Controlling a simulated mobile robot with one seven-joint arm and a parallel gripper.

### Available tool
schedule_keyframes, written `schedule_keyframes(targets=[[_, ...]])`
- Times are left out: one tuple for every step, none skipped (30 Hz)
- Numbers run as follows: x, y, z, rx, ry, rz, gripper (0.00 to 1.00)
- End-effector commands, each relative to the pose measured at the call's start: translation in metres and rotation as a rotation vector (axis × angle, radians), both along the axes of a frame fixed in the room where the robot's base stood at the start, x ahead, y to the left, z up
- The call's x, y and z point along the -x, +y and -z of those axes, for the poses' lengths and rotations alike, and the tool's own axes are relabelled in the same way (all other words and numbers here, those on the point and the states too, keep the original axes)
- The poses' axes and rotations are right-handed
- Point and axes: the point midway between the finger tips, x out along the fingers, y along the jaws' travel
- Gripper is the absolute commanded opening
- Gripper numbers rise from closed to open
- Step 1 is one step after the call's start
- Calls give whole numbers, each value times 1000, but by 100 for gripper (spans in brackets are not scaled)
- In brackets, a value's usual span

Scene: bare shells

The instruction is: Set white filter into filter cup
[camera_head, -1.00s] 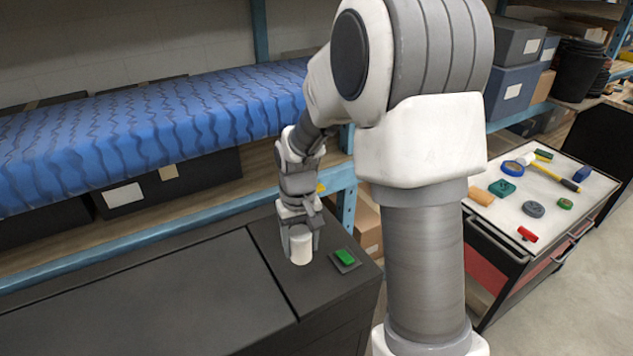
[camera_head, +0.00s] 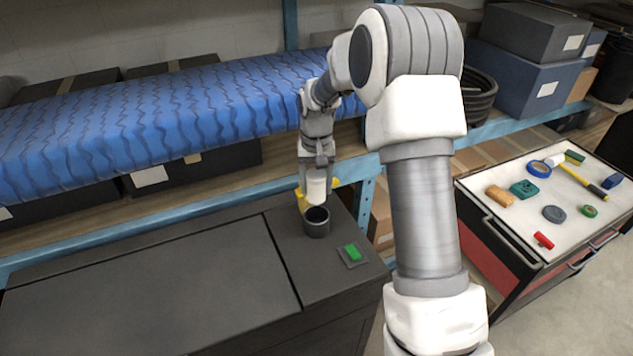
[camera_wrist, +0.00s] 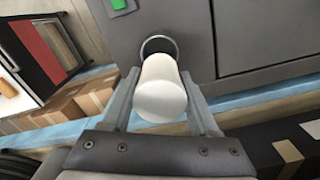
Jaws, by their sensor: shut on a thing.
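The white filter (camera_head: 317,189) is a white cylinder held upright between the fingers of my gripper (camera_head: 318,180), which is shut on it. It also shows between the fingers in the wrist view (camera_wrist: 161,90). The filter cup (camera_head: 316,226) is a dark round cup, open at the top, on the dark cabinet top. The filter is above and slightly behind the cup in the head view, apart from it. In the wrist view the filter hides much of the cup, and its round rim (camera_wrist: 158,37) shows just beyond the filter.
A green button (camera_head: 353,252) sits on the cabinet top (camera_head: 170,270), right of the cup. A yellow thing (camera_head: 302,201) is partly hidden behind the gripper and cup. A shelf with a blue roll (camera_head: 170,120) runs behind. A tool cart (camera_head: 530,205) stands at right.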

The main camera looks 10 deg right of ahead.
Motion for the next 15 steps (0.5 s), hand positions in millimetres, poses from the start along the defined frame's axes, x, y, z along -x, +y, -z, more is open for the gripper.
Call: schedule_keyframes(targets=[[0,0,5,0,1,0,4],[0,0,6,0,1,0,4],[0,0,9,0,1,0,4],[0,0,12,0,1,0,4],[0,0,14,0,1,0,4],[0,0,18,0,1,0,4],[1,0,21,0,1,0,4],[1,0,23,0,1,-1,4],[1,0,27,0,1,-1,4],[1,0,30,0,1,-1,4],[1,0,33,0,1,-1,4],[1,0,37,0,1,-1,4],[1,0,40,0,1,-1,4],[1,0,43,0,1,-1,4],[1,0,46,0,1,-1,4]])
